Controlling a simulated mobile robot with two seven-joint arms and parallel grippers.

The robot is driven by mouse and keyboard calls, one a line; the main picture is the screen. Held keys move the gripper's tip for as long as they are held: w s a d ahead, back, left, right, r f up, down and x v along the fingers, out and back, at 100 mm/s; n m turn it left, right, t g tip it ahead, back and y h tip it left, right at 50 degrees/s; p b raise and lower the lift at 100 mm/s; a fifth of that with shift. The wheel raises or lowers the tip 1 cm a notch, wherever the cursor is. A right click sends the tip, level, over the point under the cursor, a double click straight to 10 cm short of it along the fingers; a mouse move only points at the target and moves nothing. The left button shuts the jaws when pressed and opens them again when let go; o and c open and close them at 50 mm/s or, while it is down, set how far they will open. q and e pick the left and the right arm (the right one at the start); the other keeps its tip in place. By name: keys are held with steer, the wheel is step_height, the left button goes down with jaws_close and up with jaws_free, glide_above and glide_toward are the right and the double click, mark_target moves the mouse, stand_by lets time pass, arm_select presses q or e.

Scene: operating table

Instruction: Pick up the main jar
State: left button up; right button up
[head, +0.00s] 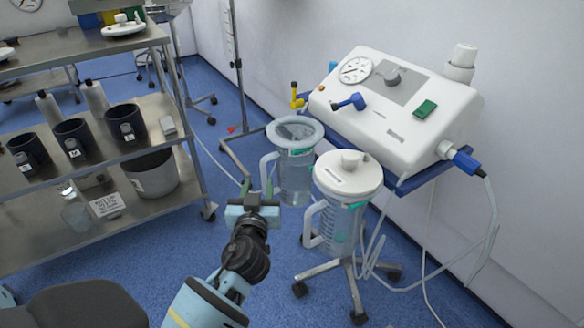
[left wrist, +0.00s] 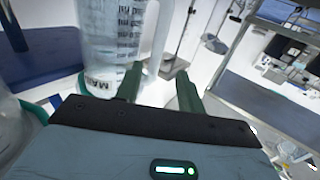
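The main jar (head: 296,172) is a clear jar with a pale round rim and a side handle. It hangs at the left of the suction unit. In the left wrist view the jar (left wrist: 108,40) shows scale marks and a label partly reading "MA"; the rest is hidden. My left gripper (head: 252,190) is just in front of the jar's handle (head: 267,172). In the left wrist view its two fingers (left wrist: 160,88) are apart, and the handle shows in line with the gap between them. I cannot tell if they touch it. My right gripper is not in view.
A second jar (head: 340,215) with a white lid stands close to the right of the main jar. The white suction unit (head: 395,110) is behind, with hoses hanging at right. A steel shelf cart (head: 185,150) with dark pots stands left. Blue floor lies between.

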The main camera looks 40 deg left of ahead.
mark_target(263, 173)
arm_select(q)
steer(key=shift+w+d+r+x, duration=0.1)
steer(key=shift+x, duration=0.8)
steer(key=shift+w+d+r+x, duration=0.1)
steer(key=shift+x, duration=0.85)
steer(key=shift+d+r+x, duration=0.1)
steer(key=shift+x, duration=0.8)
jaws_close()
